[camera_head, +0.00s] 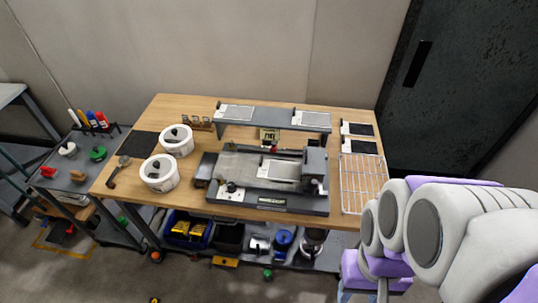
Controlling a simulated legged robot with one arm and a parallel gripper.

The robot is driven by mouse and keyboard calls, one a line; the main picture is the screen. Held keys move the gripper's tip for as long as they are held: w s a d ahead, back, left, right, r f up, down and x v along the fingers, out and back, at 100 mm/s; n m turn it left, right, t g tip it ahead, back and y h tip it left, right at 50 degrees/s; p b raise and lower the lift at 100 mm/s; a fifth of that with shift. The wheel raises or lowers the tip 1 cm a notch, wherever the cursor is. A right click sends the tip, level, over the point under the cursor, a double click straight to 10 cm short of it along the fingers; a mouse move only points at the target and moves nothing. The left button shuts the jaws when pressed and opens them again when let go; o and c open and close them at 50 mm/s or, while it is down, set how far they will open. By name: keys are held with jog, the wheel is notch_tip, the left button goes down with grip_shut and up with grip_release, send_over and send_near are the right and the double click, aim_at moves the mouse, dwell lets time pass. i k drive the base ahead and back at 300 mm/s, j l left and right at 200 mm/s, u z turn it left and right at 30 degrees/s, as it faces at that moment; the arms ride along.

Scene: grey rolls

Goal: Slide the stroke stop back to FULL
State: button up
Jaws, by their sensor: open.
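A grey bench machine (290,203) sits on the wooden table, with a flat bed, a pale plate and a dark upright block (315,160) at its right end. A small black knob on a white patch (231,187) is at its front left, and a small red part (273,149) is at its back. I cannot tell which small part is the stroke stop, nor read its FULL mark. My gripper (372,286) is low at the bottom edge, partly cut off, right of and nearer than the machine. It is open and touches nothing that I can see.
A wire rack (363,184) lies at the table's right end, near my arm. A tool cart (85,180) stands left.

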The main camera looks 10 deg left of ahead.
aim_at(273, 148)
jog(key=i+j, duration=0.3)
jog(key=i, duration=0.15)
jog(key=i+j, duration=0.3)
jog(key=i, duration=0.15)
jog(key=z, duration=0.05)
